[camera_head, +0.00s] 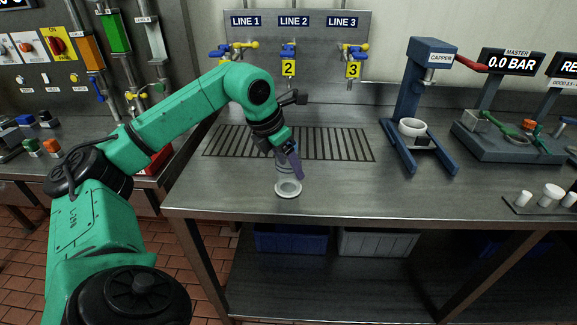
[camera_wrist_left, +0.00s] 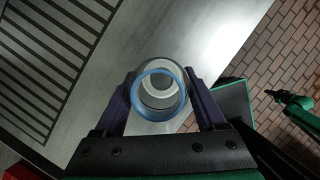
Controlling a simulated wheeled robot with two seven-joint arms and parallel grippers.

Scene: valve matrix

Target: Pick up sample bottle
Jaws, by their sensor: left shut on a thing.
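The sample bottle (camera_head: 283,165) is a clear cylinder standing near the front edge of the steel bench, just in front of the drain grate. A pale round disc or base (camera_head: 288,189) shows at its lower end. My left gripper (camera_head: 292,160) is shut on the bottle from above and partly hides it. In the left wrist view the bottle (camera_wrist_left: 159,95) shows from above with a blue ring at its mouth, between the two dark fingers of my left gripper (camera_wrist_left: 160,97). I cannot tell whether the bottle touches the bench. My right gripper is not in view.
The drain grate (camera_head: 330,144) lies behind the bottle, below three labelled taps (camera_head: 288,55). A blue capper (camera_head: 420,100) stands to the right, with a gauge station (camera_head: 510,135) beyond it. White caps (camera_head: 552,195) lie at far right. Bench between bottle and capper is clear.

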